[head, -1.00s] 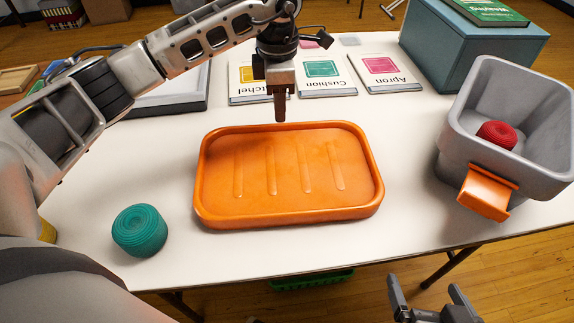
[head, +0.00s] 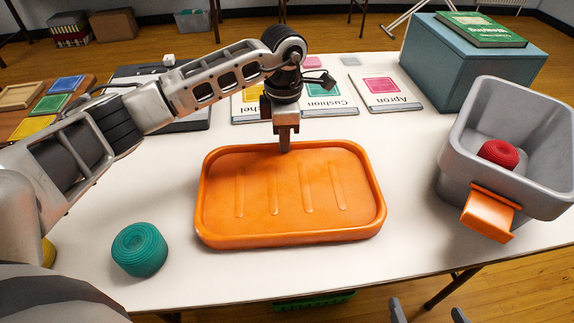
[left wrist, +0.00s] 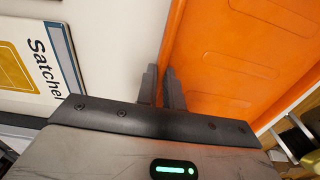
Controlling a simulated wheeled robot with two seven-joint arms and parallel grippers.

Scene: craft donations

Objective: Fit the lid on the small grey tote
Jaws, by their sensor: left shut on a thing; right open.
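The orange lid (head: 290,195) lies flat on the white table, ribbed face up. My left gripper (head: 284,150) is shut on the middle of its far rim; the left wrist view shows the fingers (left wrist: 161,88) close together at the edge of the lid (left wrist: 235,55). The small grey tote (head: 455,150) stands open at the table's right side. A red ribbed roll (head: 499,154) lies inside it, and an orange latch (head: 489,212) hangs on its near side. My right gripper (head: 429,312) is open and empty at the bottom edge, mostly cut off.
A teal roll (head: 139,249) stands left of the lid. Cards marked Cushion (head: 328,103) and Apron (head: 385,93) lie behind it. A blue-grey box (head: 460,70) with a green book (head: 482,29) stands behind the tote. The table between lid and tote is clear.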

